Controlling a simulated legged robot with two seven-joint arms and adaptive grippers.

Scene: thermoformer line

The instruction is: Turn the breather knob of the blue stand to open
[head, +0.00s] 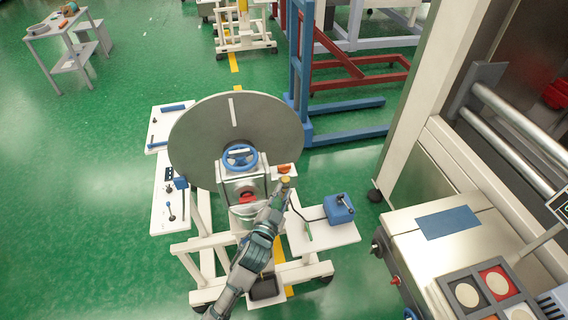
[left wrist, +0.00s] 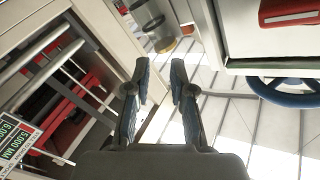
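In the head view, a white-framed stand (head: 208,243) carries a large grey disc and a blue handwheel (head: 240,157). An orange knob (head: 284,169) sits on a small white plate right of the handwheel. A small brass-coloured knob (head: 286,181) shows just beyond my left gripper (head: 282,190). I cannot tell for sure which is the breather knob. In the left wrist view, my left gripper (left wrist: 158,75) has its fingers apart with nothing between them. A brass-coloured round knob (left wrist: 165,45) lies ahead of the fingertips, apart from them. My right gripper is not in view.
A red handle (head: 247,197) is on the grey box below the handwheel. A blue box (head: 338,208) stands on a white shelf to the right. A steel machine (head: 430,200) with rollers fills the far right.

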